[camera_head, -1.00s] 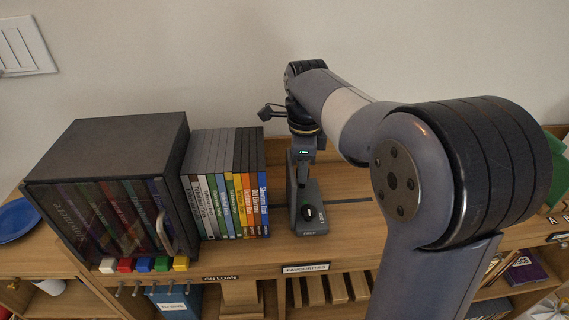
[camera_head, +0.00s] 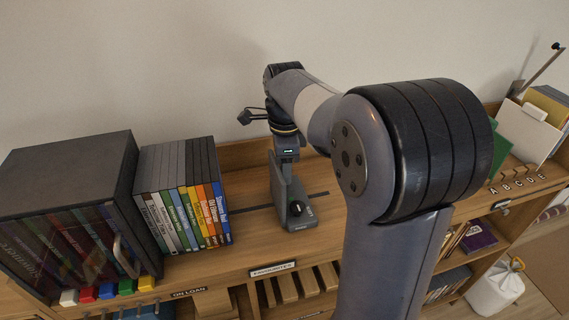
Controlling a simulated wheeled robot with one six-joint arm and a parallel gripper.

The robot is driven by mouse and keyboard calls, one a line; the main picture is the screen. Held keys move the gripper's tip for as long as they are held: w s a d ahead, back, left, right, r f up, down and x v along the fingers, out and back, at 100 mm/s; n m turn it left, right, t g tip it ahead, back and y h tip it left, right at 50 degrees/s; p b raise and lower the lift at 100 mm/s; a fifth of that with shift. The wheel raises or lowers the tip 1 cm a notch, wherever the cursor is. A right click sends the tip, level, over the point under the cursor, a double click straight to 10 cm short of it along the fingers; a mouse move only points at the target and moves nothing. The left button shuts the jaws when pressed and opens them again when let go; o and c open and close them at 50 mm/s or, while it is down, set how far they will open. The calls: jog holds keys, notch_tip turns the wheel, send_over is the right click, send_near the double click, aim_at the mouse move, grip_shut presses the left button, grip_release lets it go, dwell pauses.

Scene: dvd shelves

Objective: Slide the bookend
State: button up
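The bookend (camera_head: 297,214) is a dark grey upright plate on a foot with a round black knob. It stands on the wooden shelf top, on a dark slot (camera_head: 319,194) that shows on both sides of it. A row of upright DVD cases (camera_head: 185,205) stands to its left, with a clear gap between the last blue case and the bookend. My gripper (camera_head: 286,162) points down at the top of the bookend's upright plate and seems to touch it. Its fingertips are small and dark against the plate, so I cannot tell whether they are closed on it.
A large dark case (camera_head: 75,170) with a clear front stands left of the DVDs. Coloured blocks (camera_head: 107,291) sit before it. A "FAVOURITES" label (camera_head: 273,269) is on the front edge. Green and white dividers (camera_head: 523,130) stand at the right. My arm covers the shelf right of the bookend.

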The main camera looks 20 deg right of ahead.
notch_tip(320, 180, up, 11)
jog(key=shift+s+p, duration=0.2)
jog(key=shift+p, duration=0.2)
jog(key=shift+f, duration=0.15)
jog(key=f, duration=0.5)
jog(key=f+b, duration=0.1)
jog(key=f, duration=0.4)
jog(key=shift+w+f, duration=0.2)
jog(key=shift+f, duration=0.2)
jog(key=shift+a, duration=0.4)
